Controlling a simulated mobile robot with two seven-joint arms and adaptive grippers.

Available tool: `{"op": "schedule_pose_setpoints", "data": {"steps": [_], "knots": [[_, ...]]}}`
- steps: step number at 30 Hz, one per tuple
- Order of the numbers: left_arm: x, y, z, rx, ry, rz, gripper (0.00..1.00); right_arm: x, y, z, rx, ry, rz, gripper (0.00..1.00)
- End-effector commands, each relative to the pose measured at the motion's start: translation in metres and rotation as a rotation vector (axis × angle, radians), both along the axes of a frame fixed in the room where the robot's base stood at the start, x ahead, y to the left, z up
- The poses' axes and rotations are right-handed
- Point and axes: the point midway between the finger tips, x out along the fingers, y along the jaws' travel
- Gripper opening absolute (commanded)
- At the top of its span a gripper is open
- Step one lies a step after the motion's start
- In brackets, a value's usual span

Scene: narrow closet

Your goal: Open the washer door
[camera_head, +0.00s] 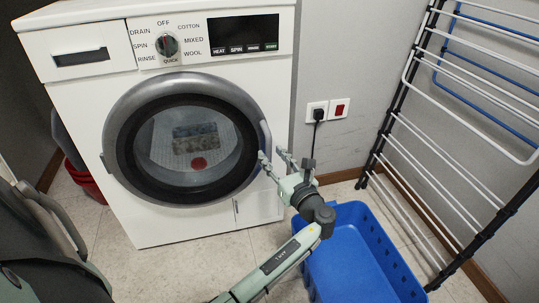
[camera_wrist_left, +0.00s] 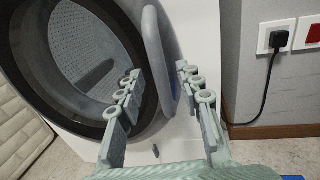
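The white washer (camera_head: 90,103) stands against the back wall, and its round door (camera_head: 123,105) is shut. A grey curved handle (camera_head: 266,139) runs along the door's right edge. My left gripper (camera_head: 272,156) is at the lower part of this handle, with its fingers apart. In the left wrist view the handle (camera_wrist_left: 157,60) shows between the two open fingertips of the gripper (camera_wrist_left: 158,72). I cannot tell whether either finger touches it. The gripper holds nothing. My right gripper is not in view.
A blue basket (camera_head: 365,262) stands on the floor under my left arm. A drying rack (camera_head: 447,170) leans at the right. A wall socket with a plug (camera_head: 318,114) is right of the washer. A red bucket (camera_head: 85,181) is at the left.

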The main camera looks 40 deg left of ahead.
Motion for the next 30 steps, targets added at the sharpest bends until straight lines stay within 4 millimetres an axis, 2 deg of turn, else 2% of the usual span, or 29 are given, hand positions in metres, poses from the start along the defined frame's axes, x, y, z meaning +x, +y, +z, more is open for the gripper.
{"op": "schedule_pose_setpoints", "data": {"steps": [6, 16, 24, 30], "knots": [[0.012, 0.022, -0.001, 0.0, -0.001, 0.0, 0.36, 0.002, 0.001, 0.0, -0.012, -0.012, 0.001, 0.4], [0.014, 0.025, -0.001, -0.002, 0.0, 0.0, 0.36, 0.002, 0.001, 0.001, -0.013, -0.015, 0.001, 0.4], [0.014, 0.025, -0.001, -0.003, -0.001, 0.0, 0.02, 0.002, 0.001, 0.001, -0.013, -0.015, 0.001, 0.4], [0.014, 0.025, -0.001, -0.003, -0.001, 0.0, 0.0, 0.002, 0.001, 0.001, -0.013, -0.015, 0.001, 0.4]]}}
